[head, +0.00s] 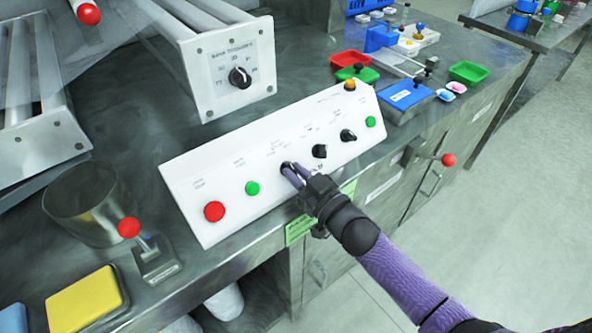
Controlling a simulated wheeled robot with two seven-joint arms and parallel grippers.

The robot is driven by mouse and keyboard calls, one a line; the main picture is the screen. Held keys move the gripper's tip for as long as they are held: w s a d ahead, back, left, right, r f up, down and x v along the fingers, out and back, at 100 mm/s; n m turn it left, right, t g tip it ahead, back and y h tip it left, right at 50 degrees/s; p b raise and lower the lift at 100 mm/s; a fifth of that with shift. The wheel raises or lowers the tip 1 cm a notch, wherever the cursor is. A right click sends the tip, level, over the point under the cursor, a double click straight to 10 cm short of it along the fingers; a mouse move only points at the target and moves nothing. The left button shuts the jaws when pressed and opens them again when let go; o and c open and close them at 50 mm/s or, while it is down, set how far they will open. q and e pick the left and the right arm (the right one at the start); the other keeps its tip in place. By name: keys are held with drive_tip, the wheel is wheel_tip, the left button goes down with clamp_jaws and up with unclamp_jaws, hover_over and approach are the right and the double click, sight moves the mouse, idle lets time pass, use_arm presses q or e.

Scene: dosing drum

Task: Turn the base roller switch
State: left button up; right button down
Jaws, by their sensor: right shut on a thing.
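A white sloped control panel (225,182) stands on the metal bench. It has a row of black rotary knobs between round buttons. My right gripper (290,171) is at the leftmost black knob (285,167), with its purple fingers shut on it. The fingers hide most of that knob, so its pointer direction cannot be told. Two other black knobs, one in the middle (320,151) and one further right (348,135), are free. The panel's labels are too small to read, so I cannot tell which knob is named base roller. My left gripper is not in view.
On the panel are a red button (214,211), green buttons (252,188) and an orange button (350,85). A red-ball lever (448,160) sticks out from the bench front. A dial box (232,70) stands behind. Trays (468,72) lie at upper right.

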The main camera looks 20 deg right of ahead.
drive_tip(key=n+g+y, duration=0.1)
drive_tip(key=n+y, duration=0.1)
drive_tip(key=n, duration=0.1)
drive_tip(key=shift+d+r+n, duration=0.1)
drive_tip(key=shift+d+n, duration=0.05)
drive_tip(key=shift+n, duration=0.15)
drive_tip(key=shift+w+n+g+y, duration=0.1)
drive_tip(key=shift+n+g+y, duration=0.85)
drive_tip(key=shift+n, duration=0.75)
drive_tip(key=shift+n+g+y, duration=0.25)
drive_tip(key=shift+n, duration=0.15)
drive_tip(key=c, duration=0.7)
unclamp_jaws()
drive_tip(key=shift+o, duration=0.2)
drive_tip(key=p+v, duration=0.2)
drive_tip(key=v, duration=0.8)
